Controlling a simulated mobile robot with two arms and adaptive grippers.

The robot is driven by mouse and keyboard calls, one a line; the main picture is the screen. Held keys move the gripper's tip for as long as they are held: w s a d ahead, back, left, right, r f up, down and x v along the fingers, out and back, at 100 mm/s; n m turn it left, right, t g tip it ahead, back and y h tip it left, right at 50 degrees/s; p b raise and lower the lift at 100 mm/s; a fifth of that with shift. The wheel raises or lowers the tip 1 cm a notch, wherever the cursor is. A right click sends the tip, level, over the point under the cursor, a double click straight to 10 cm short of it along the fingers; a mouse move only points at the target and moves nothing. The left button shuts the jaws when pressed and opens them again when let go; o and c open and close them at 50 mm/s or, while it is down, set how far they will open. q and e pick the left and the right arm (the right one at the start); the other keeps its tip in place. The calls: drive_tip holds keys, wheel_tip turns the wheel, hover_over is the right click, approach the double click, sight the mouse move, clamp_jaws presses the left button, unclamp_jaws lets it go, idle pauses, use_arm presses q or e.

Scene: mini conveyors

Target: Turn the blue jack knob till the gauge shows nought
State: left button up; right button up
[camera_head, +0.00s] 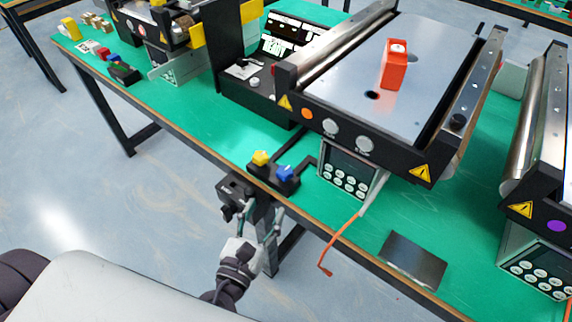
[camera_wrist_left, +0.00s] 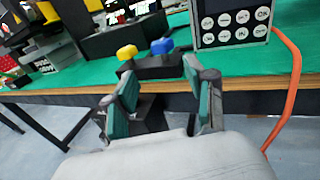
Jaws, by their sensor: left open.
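The blue jack knob (camera_head: 286,173) sits on a small black base at the front edge of the green table, beside a yellow knob (camera_head: 260,157). In the left wrist view the blue knob (camera_wrist_left: 162,46) is just beyond the fingers, right of the yellow knob (camera_wrist_left: 127,52). My left gripper (camera_head: 271,214) is open and empty, in front of the table edge and short of the knobs; its teal-padded fingers (camera_wrist_left: 160,82) are apart. A keypad unit with a dark display (camera_head: 347,168) stands right of the knobs; no reading is legible. My right gripper is not in view.
A small conveyor (camera_head: 405,75) carrying an orange block (camera_head: 394,68) stands behind the knobs. An orange cable (camera_head: 341,243) hangs over the table edge on the right. A dark flat plate (camera_head: 413,260) lies at the front right.

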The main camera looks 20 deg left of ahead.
sight(287, 165)
use_arm(q)
drive_tip(key=w+p, duration=0.1)
drive_tip(key=w, duration=0.3)
drive_tip(key=w+p, duration=0.1)
drive_tip(key=w, duration=0.3)
drive_tip(key=w+p, duration=0.2)
drive_tip(key=w, duration=0.2)
drive_tip(key=shift+w+d+r, duration=0.25)
drive_tip(key=shift+d+r, duration=0.15)
drive_tip(key=shift+w, duration=0.5)
drive_tip(key=c, duration=1)
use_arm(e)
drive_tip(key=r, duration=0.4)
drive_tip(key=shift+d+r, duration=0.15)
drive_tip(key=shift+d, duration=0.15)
use_arm(q)
drive_tip(key=shift+f+m+h, duration=0.1)
drive_tip(key=shift+m+h, duration=0.3)
drive_tip(key=shift+h, duration=0.1)
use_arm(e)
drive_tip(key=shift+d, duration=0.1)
